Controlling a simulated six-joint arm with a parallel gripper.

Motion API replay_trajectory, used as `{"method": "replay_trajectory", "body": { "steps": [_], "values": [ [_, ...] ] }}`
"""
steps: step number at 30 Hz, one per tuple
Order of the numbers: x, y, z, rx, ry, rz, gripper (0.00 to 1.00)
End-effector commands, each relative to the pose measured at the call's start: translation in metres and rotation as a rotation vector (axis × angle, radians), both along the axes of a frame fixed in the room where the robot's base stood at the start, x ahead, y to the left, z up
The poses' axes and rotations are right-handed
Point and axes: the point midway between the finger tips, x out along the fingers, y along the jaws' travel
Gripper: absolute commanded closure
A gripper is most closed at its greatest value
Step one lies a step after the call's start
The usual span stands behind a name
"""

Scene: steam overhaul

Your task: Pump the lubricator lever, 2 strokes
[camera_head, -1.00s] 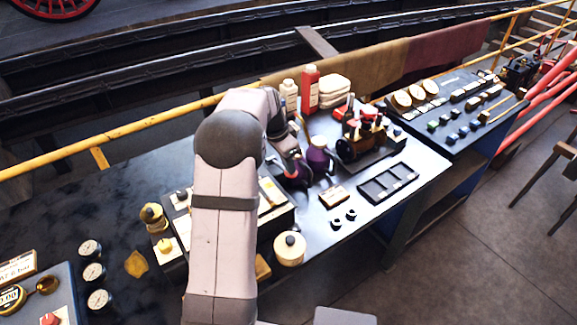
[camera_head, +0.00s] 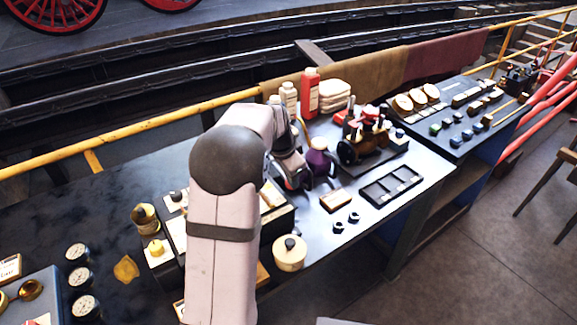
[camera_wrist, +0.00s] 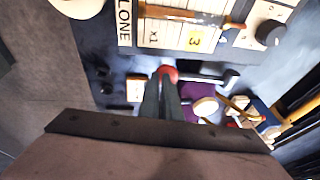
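A purple, round-bodied vessel (camera_head: 317,161) with a pale cap stands on the bench; I take it to be the lubricator. It also shows in the wrist view (camera_wrist: 204,104). My gripper (camera_head: 301,181) is low beside its left side in the head view. In the wrist view my gripper's dark fingers (camera_wrist: 163,82) are close together, with a red ball knob (camera_wrist: 168,73) right at their tips. The knob looks like the lever's end; the rest of the lever is hidden. I cannot tell whether the fingers touch it.
A dark machine with brass parts (camera_head: 362,147) stands to the right, beside a black compartment tray (camera_head: 391,186). A small label block (camera_head: 335,201) and two dark nuts lie in front. A cream round pot (camera_head: 289,254) sits near the front edge. Bottles (camera_head: 310,93) stand behind.

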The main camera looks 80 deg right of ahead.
Motion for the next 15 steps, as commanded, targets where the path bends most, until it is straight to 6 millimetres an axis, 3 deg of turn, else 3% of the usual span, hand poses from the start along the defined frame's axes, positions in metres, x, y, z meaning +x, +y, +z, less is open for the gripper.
{"method": "replay_trajectory", "body": {
  "steps": [1, 5, 15],
  "values": [
    [-0.002, 0.007, -0.007, 0.026, 0.004, -0.002, 1.0],
    [-0.004, 0.009, 0.004, 0.022, 0.003, -0.002, 1.0],
    [-0.011, 0.023, 0.057, -0.004, 0.0, -0.001, 1.0]
  ]
}}
